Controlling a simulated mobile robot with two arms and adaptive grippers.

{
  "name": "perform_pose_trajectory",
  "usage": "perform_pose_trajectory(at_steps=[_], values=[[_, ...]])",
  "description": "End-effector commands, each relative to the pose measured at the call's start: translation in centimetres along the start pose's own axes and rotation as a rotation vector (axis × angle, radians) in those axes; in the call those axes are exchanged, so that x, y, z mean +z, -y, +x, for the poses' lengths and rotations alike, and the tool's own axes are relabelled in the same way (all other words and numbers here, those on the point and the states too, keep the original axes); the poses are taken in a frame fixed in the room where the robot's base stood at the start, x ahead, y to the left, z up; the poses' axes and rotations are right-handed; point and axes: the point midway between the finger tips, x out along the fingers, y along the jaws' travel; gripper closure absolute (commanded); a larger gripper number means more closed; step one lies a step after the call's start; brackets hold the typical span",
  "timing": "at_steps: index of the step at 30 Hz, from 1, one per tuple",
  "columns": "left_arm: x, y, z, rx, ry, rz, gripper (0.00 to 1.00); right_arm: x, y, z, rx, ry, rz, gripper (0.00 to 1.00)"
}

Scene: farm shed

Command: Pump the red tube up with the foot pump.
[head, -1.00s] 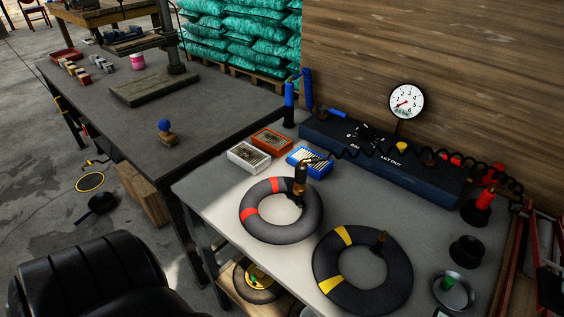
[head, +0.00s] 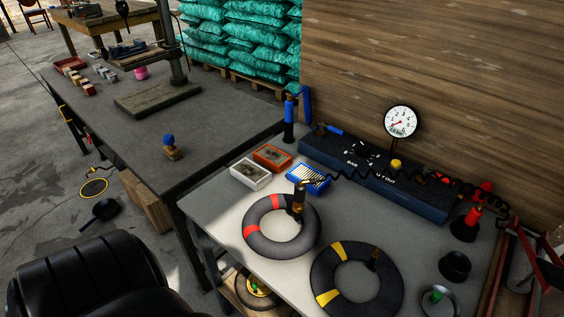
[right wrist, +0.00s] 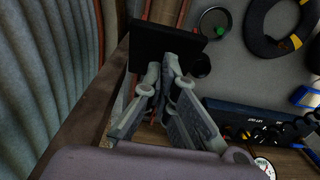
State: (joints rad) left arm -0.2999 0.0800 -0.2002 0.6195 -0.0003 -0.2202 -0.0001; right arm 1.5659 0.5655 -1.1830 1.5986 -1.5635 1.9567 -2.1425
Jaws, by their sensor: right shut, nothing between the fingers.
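The red tube (head: 258,247), a black ring with red bands, lies flat on the grey workbench (head: 215,205). A brass-and-black fitting (head: 299,198) stands on its valve, and a black coiled hose (head: 390,178) runs from it to the right. A red metal frame (head: 548,262), apparently the foot pump, shows at the right edge in the head view, partly cut off. In the right wrist view my right gripper (right wrist: 170,70) is shut and empty. Its fingertips are at a black plate (right wrist: 165,42), apparently the pump's pedal; contact is unclear. My left gripper is out of view.
A yellow-banded tube (head: 325,297) lies beside the red one. A round gauge (head: 401,121) stands over a dark blue box (head: 375,178) at the wooden wall. Small boxes, such as the blue one (head: 308,178), lie behind the tubes. A black seat (head: 85,275) is at left.

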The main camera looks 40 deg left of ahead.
Motion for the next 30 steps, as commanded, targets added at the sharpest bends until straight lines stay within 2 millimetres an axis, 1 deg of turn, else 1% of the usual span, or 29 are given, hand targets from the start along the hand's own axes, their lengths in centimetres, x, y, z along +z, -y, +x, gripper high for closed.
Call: perform_pose_trajectory(at_steps=[18,23,30], values=[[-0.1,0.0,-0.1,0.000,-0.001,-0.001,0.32,0.0,0.0,-0.2,0.000,-0.001,0.000,1.00],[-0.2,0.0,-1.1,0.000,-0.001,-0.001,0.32,0.0,0.0,-1.4,-0.001,-0.002,0.000,1.00],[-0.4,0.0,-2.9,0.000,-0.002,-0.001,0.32,0.0,0.1,-3.9,-0.001,-0.002,0.000,1.00]])
